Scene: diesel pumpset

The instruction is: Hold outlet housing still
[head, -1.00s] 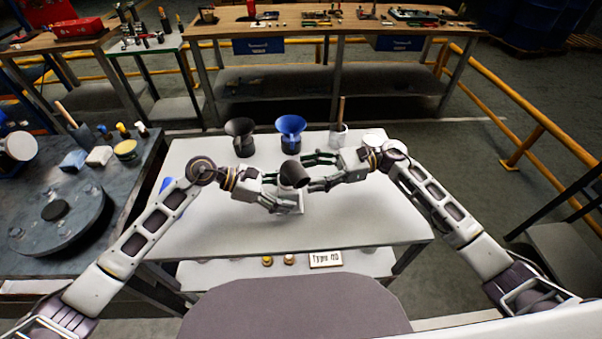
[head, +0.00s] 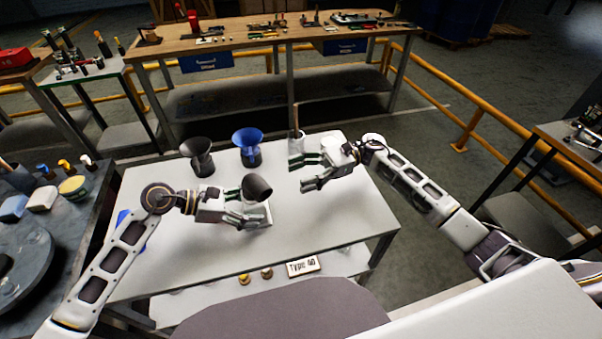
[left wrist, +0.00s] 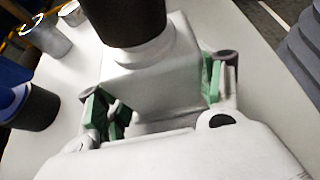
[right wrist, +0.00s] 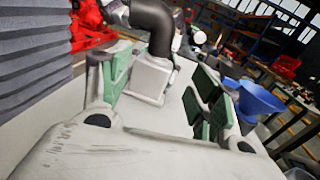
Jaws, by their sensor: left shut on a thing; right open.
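The outlet housing, a white square block with a dark bent pipe on top, stands upright on the white table; its dark pipe (head: 257,188) shows in the head view. In the left wrist view its white block (left wrist: 150,75) sits between the green pads of my left gripper (left wrist: 160,95). My left gripper (head: 245,207) is shut on it. My right gripper (head: 306,172) is open and empty, to the right of the housing and apart from it. In the right wrist view the housing block (right wrist: 150,78) shows beyond the open fingers of my right gripper (right wrist: 160,95).
A black funnel (head: 198,150) and a blue funnel (head: 247,140) stand at the table's back. A grey-white cup (head: 297,148) with a wooden handle is behind my right gripper. A "Type 40" sign (head: 303,266) is on the lower shelf. The table's front right is clear.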

